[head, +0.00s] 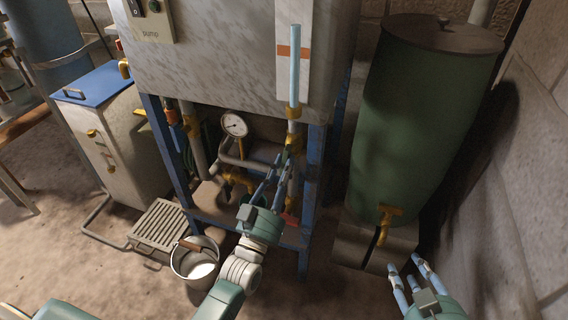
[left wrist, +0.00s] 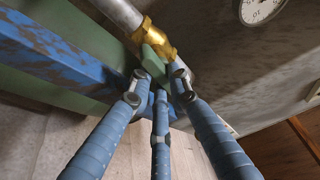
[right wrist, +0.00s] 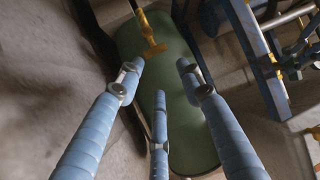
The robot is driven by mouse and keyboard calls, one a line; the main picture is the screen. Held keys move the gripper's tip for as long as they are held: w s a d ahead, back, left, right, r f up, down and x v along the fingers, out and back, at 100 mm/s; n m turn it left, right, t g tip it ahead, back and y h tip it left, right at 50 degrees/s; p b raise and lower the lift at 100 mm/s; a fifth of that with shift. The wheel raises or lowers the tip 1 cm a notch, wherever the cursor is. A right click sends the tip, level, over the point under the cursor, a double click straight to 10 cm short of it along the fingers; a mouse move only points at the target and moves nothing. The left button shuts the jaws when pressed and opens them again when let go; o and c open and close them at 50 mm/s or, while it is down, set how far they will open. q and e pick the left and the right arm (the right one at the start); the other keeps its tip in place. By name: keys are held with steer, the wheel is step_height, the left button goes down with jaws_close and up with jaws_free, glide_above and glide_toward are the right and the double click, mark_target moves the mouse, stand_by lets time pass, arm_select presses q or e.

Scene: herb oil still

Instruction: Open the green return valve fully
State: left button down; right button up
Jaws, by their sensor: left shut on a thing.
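The green return valve shows in the left wrist view as a green handle (left wrist: 153,64) on a brass body (left wrist: 156,38) in a grey pipe. My left gripper (left wrist: 157,82) is shut on the green handle, its fingers around it. In the head view my left gripper (head: 281,163) reaches in under the grey cabinet, to the pipe below the sight tube; its fingers partly hide the handle there. My right gripper (head: 407,267) is open and empty at the lower right, in front of the green tank; its spread fingers also show in the right wrist view (right wrist: 158,75).
A pressure gauge (head: 234,125) sits left of the valve. A blue frame post (head: 313,170) stands close on its right, and a red handle (head: 290,218) is below. A bucket (head: 196,262) stands beside my left arm. The green tank (head: 415,120) has a brass tap (head: 388,214).

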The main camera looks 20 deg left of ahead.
arm_select(q)
steer(key=shift+n+y+p, duration=0.35)
steer(key=shift+n+y, duration=0.45)
steer(key=shift+n, duration=0.8)
arm_select(e)
steer(key=shift+s+d+f+g+h, duration=0.15)
steer(key=shift+s+d+f+g, duration=0.1)
steer(key=shift+s+f+g, duration=0.3)
steer(key=shift+s+d+f+g+h, duration=0.1)
steer(key=shift+s+d+f+g, duration=0.25)
steer(key=shift+s+f, duration=0.4)
steer(key=shift+s+d+f+g+h, duration=0.15)
steer(key=shift+s+d+f+g, duration=0.05)
steer(key=shift+s+f+g, duration=0.4)
steer(key=shift+f, duration=0.1)
arm_select(q)
steer(key=c, duration=1.6)
jaws_free()
steer(key=v, duration=1.2)
steer(key=shift+d, duration=0.1)
